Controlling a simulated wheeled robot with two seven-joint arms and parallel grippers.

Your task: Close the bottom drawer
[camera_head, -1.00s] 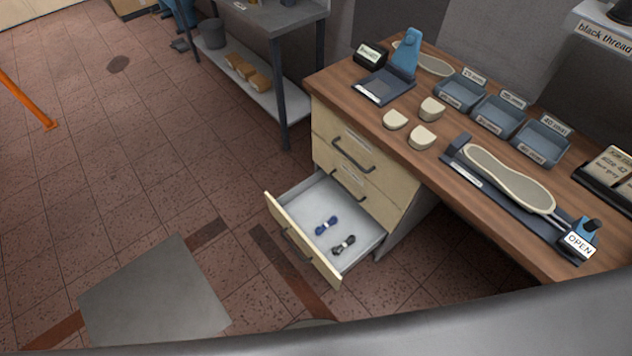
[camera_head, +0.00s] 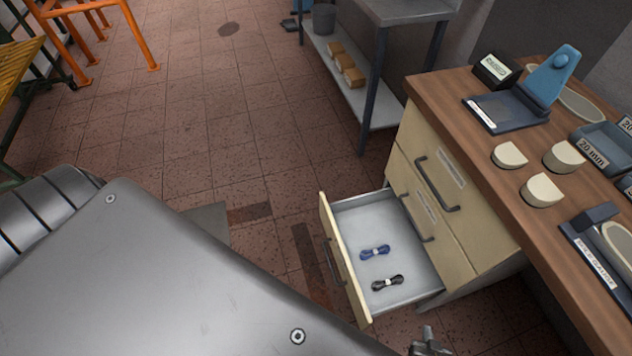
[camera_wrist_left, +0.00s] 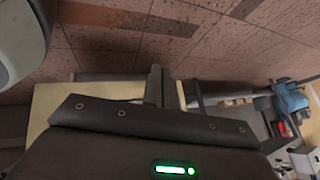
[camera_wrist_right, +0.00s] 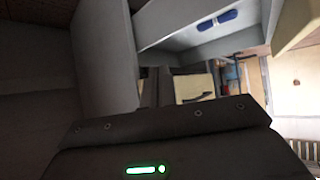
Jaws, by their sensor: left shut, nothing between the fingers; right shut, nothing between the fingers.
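The bottom drawer (camera_head: 349,270) is pulled open from the cream cabinet under the wooden bench. Its grey inside (camera_head: 408,262) holds a blue lace bundle (camera_head: 375,252) and a black lace bundle (camera_head: 387,283). The dark handle (camera_head: 333,262) is on its front. My right gripper (camera_head: 428,346) is partly in view at the bottom edge, near the drawer's near side; contact cannot be told. In the right wrist view its shut fingers (camera_wrist_right: 150,86) are below the drawer's grey wall (camera_wrist_right: 190,35). My left gripper (camera_wrist_left: 161,86) shows only in its wrist view, shut and empty.
Two upper drawers (camera_head: 437,185) are shut. The bench top (camera_head: 470,120) carries blocks, trays and stands. A grey shelf table (camera_head: 372,80) stands behind. Open tiled floor (camera_head: 200,130) lies left of the drawer. My own arm covers the lower left.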

